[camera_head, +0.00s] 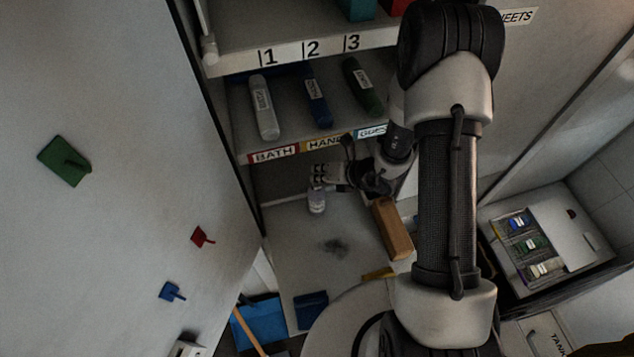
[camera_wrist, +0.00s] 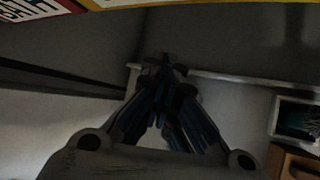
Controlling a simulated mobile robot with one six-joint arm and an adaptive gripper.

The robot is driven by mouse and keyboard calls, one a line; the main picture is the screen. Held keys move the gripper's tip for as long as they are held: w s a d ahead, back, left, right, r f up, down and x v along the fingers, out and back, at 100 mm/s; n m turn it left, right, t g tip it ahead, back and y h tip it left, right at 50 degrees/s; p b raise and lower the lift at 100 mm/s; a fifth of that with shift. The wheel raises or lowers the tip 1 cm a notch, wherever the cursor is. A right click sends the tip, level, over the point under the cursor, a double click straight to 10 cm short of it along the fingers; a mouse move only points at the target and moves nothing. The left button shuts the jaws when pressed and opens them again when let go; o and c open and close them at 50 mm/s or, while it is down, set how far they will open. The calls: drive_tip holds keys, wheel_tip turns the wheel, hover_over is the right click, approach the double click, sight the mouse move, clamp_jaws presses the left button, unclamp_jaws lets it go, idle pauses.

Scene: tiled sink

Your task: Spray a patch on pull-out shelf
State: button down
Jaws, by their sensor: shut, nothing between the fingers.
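The pull-out shelf (camera_head: 290,235) is the pale board low in the cabinet. A dark smudged patch (camera_head: 336,246) lies on it. A small whitish bottle (camera_head: 317,201), probably the spray bottle, stands on the shelf behind and left of the patch. My gripper (camera_head: 318,174) reaches in from the right, just above the bottle in the picture; I cannot tell whether they touch. In the wrist view its dark fingers (camera_wrist: 165,65) come together at the tips, with nothing seen between them. The bottle cannot be made out in the wrist view.
A wooden block (camera_head: 392,228) stands right of the patch, under my arm. The cabinet's left wall edge (camera_head: 236,180) is close. Blue items (camera_head: 311,308) lie below the shelf's front.

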drive_tip(key=shift+f, duration=0.15)
idle(0.3)
drive_tip(key=shift+f+b, duration=0.3)
drive_tip(key=shift+b, duration=0.3)
drive_tip(key=shift+f, duration=0.15)
drive_tip(key=shift+r, duration=0.65)
wheel_tip(320, 180, up, 6)
drive_tip(key=p, duration=0.4)
drive_tip(key=shift+p, duration=0.3)
idle(0.7)
